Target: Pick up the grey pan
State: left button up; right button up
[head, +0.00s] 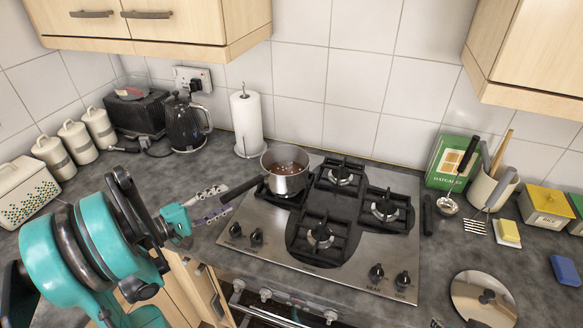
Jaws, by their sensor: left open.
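The grey pan (286,180) stands upright on the back-left burner of the hob. It holds something brownish. Its dark handle (243,187) points left and slightly toward me, over the hob's left edge. My left gripper (224,200) comes in from the left and is open. Its two fingers are at the free end of the handle, which seems to lie between or just in front of the fingertips. I cannot tell whether they touch it. My right gripper is not in view.
The steel hob (260,262) has several black grates. A paper towel roll (246,122) stands behind the handle, beside a black kettle (186,125). On the right are a utensil pot (490,190), a green oatcakes box (447,160) and a round lid (470,300). Wall cupboards hang above.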

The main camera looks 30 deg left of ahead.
aim_at(245, 187)
pick_arm(q)
jog(key=shift+w+d, duration=0.3)
jog(key=shift+w, duration=0.35)
jog(key=shift+b+x, duration=0.3)
jog(key=shift+x, duration=0.55)
jog(key=b+x, duration=0.1)
jog(key=x, duration=0.3)
jog(key=shift+w+f, duration=0.1)
jog(key=shift+w, duration=0.3)
jog(key=shift+w+d, duration=0.1)
jog(key=shift+w, duration=0.25)
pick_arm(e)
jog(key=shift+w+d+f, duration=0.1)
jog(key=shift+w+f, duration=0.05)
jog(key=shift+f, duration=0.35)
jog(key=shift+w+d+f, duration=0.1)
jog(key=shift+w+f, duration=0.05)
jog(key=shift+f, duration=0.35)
pick_arm(q)
jog(key=shift+c, duration=0.2)
grip_shut()
